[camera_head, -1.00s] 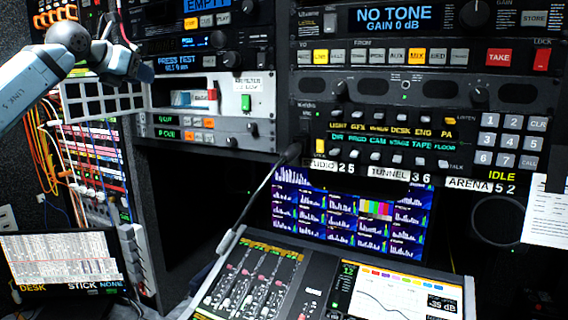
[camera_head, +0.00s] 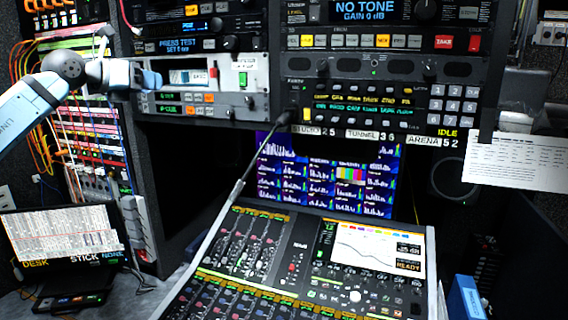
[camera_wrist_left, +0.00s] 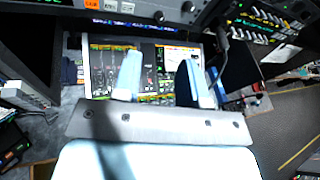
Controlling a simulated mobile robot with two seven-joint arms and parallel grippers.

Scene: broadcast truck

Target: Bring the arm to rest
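My left arm comes in from the upper left of the head view. Its gripper (camera_head: 150,76) is in front of the equipment rack and the grey panel with the green switch. In the left wrist view its two pale blue fingers (camera_wrist_left: 166,82) stand well apart with a clear gap and nothing between them. The mixing console shows beyond them; whether they touch anything in the rack is not clear. My right gripper does not show in a way I can make out. A blue block-like part (camera_head: 466,298) at the lower right edge may belong to my right arm.
The mixing console (camera_head: 290,250) fills the lower middle, with a monitor (camera_head: 330,178) behind it. A laptop (camera_head: 62,235) sits lower left. A paper sheet (camera_head: 515,160) hangs at right. Patch cables hang at far left.

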